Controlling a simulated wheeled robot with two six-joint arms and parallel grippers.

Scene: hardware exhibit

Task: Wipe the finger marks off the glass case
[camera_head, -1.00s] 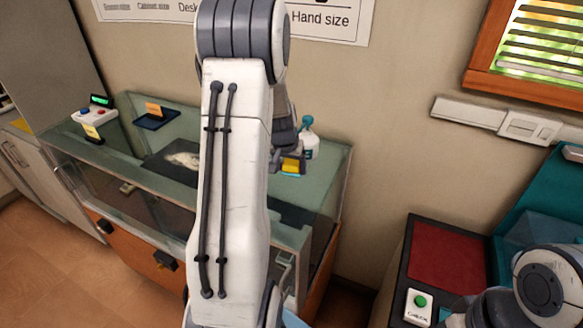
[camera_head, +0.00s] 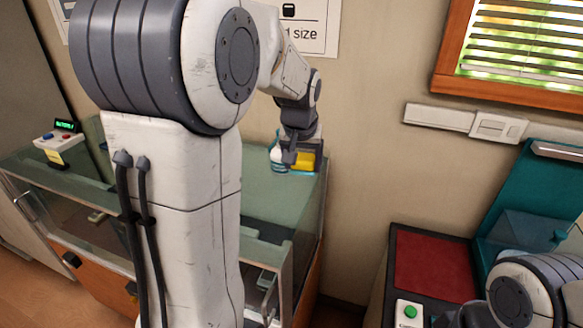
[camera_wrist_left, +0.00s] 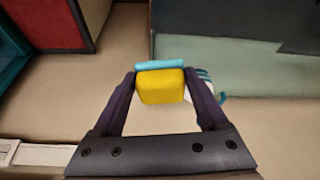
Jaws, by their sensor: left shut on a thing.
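The glass case (camera_head: 265,212) stands against the wall, left of centre, with a greenish glass top and an orange-brown base. It also shows in the left wrist view (camera_wrist_left: 225,52). My left gripper (camera_head: 305,160) is over the case's back right corner. It is shut on a yellow block with a light blue layer (camera_wrist_left: 162,87), which also shows in the head view (camera_head: 304,160). A white and teal bottle (camera_head: 278,158) stands just left of the gripper, partly hidden. I cannot make out finger marks. My left arm hides much of the case. My right gripper does not show.
A small box with buttons and a green display (camera_head: 62,137) is at the case's left end. At right are a dark red panel (camera_head: 433,262), a green button box (camera_head: 409,313) and a teal case (camera_head: 530,205). Part of my right arm shows lower right.

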